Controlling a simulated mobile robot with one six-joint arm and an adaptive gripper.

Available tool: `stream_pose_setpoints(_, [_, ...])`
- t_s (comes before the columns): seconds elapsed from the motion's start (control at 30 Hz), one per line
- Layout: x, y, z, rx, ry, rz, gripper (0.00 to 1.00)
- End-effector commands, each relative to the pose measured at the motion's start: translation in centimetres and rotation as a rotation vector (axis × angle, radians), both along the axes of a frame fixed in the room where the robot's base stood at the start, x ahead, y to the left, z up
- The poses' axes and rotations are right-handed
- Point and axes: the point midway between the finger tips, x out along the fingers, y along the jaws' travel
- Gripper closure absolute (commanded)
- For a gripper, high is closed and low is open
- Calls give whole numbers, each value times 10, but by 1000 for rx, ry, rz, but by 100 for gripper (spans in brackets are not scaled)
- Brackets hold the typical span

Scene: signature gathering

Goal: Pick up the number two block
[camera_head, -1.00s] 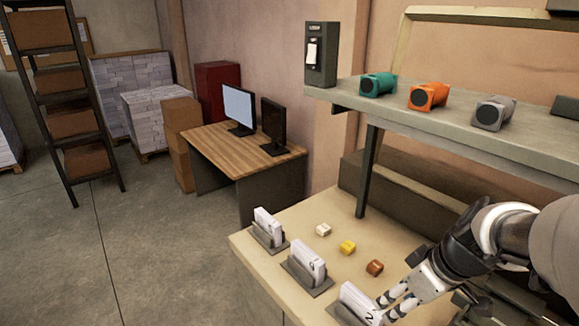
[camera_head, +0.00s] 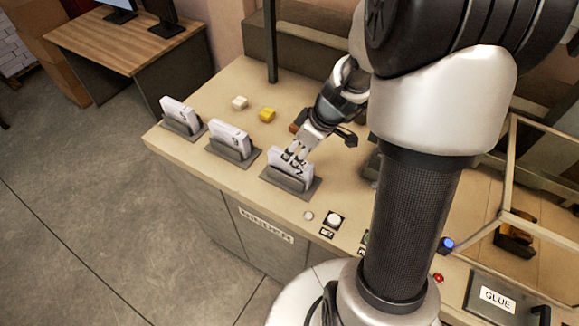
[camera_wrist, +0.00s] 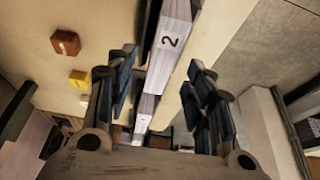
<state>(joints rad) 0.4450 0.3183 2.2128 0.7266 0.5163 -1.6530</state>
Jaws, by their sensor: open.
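The number two block (camera_head: 283,172) is a thin white block standing upright in a dark grey holder (camera_head: 301,190) near the counter's front edge. My gripper (camera_head: 294,157) is open at the block's upper part. In the wrist view the block (camera_wrist: 171,45) runs between the two spread fingers of my gripper (camera_wrist: 158,88), its "2" facing the camera. I cannot tell whether either finger touches it. The fingers partly hide the block in the head view.
Two similar white blocks (camera_head: 229,136) (camera_head: 179,111) stand in holders to the left. Small white (camera_head: 239,102), yellow (camera_head: 267,114) and brown (camera_head: 296,127) pieces lie behind. A white button (camera_head: 334,219) and a glue box (camera_head: 497,297) are to the right.

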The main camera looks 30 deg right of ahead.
Motion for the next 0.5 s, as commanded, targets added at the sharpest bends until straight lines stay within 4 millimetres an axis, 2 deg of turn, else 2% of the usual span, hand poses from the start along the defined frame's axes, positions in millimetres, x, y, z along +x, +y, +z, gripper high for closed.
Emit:
stream_pose_setpoints(0.3, [11, 11, -39, 1, 2, 1, 52])
stream_pose_setpoints(0.5, [15, 13, -49, 0, 0, 0, 52])
